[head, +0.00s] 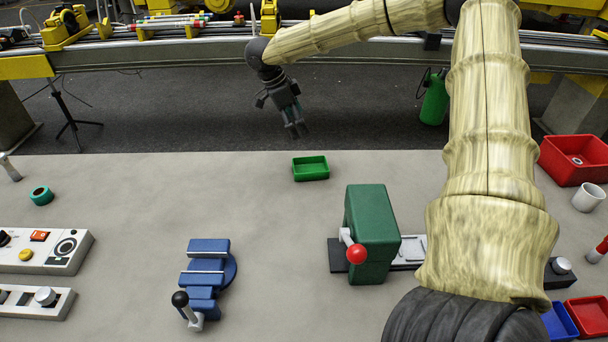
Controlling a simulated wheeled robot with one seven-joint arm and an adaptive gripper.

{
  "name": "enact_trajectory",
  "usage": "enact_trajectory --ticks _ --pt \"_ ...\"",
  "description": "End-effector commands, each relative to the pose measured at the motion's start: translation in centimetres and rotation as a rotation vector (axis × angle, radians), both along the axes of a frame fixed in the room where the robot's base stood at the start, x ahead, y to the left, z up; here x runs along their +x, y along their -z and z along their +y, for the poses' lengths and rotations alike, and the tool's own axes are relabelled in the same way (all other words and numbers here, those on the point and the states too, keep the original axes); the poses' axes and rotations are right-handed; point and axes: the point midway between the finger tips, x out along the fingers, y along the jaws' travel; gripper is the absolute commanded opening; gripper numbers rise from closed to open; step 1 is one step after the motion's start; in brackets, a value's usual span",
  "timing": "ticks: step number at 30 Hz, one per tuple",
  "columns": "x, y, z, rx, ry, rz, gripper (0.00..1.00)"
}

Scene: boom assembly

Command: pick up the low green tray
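The low green tray (311,175) lies flat near the far edge of the grey table, in the middle of the head view. It looks empty. My gripper (299,131) is above and behind it in the picture, pointing down, apart from the tray. Its fingers are small and dark here, and I cannot tell how far apart they are. Nothing shows held in it.
A green press with a red knob (371,235) stands nearer, right of the tray. A blue vise (208,278) is nearer left. A green tape ring (41,195) lies far left. A red bin (574,160) and a white cup (588,197) stand right. The table around the tray is clear.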

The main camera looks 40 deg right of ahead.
Motion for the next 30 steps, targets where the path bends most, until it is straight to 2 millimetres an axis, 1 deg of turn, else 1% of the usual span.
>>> enact_trajectory --ticks 1,6,9,12,16,22,30 --pt "-0.2 2.0 -0.1 0.001 0.002 -0.003 1.0" --pt "-1.3 4.6 -0.6 0.001 0.01 -0.011 1.0" --pt "-1.3 5.8 -0.7 0.001 0.012 -0.009 1.0" --pt "-0.9 6.8 -0.8 0.001 0.012 -0.006 1.0" --pt "-0.5 7.5 -0.6 0.001 0.009 -0.001 1.0" --pt "-0.8 8.5 -1.1 0.0 0.011 0.001 1.0" --pt "-1.5 11.8 -2.1 0.0 0.01 0.0 1.0"
